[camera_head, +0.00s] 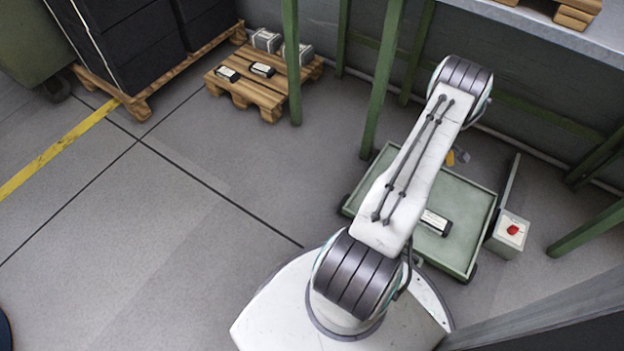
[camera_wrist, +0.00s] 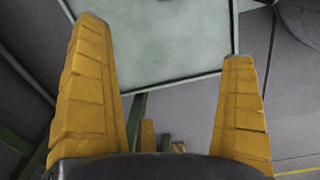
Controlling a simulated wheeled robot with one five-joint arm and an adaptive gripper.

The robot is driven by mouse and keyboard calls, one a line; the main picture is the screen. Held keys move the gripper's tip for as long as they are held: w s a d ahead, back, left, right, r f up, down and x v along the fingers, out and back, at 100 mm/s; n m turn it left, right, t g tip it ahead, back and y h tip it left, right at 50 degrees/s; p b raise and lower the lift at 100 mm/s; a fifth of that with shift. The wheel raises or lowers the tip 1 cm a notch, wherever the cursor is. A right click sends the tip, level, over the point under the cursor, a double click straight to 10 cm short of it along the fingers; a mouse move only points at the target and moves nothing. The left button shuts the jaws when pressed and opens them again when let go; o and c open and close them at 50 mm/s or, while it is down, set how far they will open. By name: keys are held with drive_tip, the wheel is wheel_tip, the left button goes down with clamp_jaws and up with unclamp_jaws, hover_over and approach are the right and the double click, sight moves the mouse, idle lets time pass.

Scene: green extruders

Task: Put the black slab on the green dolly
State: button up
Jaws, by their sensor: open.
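A small black slab with a pale face (camera_head: 435,222) lies on the green dolly (camera_head: 469,204), near its front right part. Two similar dark slabs, one on the left (camera_head: 227,74) and one on the right (camera_head: 262,70), lie on a small wooden pallet. My arm hides the left middle of the dolly. My gripper (camera_head: 455,157) is mostly hidden behind my arm; its yellow fingers show at the dolly's far edge. In the wrist view my gripper (camera_wrist: 180,75) is open with nothing held between its fingers; the dolly's pale surface (camera_wrist: 150,35) lies beyond them.
The small pallet (camera_head: 257,108) also bears grey-white blocks (camera_head: 266,40) behind a green post (camera_head: 291,60). A box with a red button (camera_head: 511,231) stands right of the dolly. Green table legs (camera_head: 382,80) stand behind it.

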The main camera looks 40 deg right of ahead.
drive_tip(key=w+a+r, duration=0.8)
drive_tip(key=w+r, duration=0.3)
drive_tip(key=r, duration=0.1)
drive_tip(key=w+a+r+m, duration=0.1)
drive_tip(key=w+a+r, duration=0.2)
drive_tip(key=a+r, duration=0.35)
drive_tip(key=w+a+r, duration=0.3)
drive_tip(key=a+r, duration=0.2)
drive_tip(key=a, duration=0.3)
drive_tip(key=s+a+r+m+t, duration=0.15)
drive_tip(key=a+r, duration=0.25)
drive_tip(key=a, duration=0.4)
drive_tip(key=s+a+r+n, duration=0.1)
drive_tip(key=s+a+r, duration=0.1)
drive_tip(key=a+r, duration=0.35)
drive_tip(key=s+a+m, duration=0.1)
drive_tip(key=s+a, duration=1)
drive_tip(key=a, duration=0.2)
drive_tip(key=shift+s+a+m+t+y, duration=0.3)
drive_tip(key=shift+s+m+t, duration=0.05)
drive_tip(key=shift+s, duration=0.05)
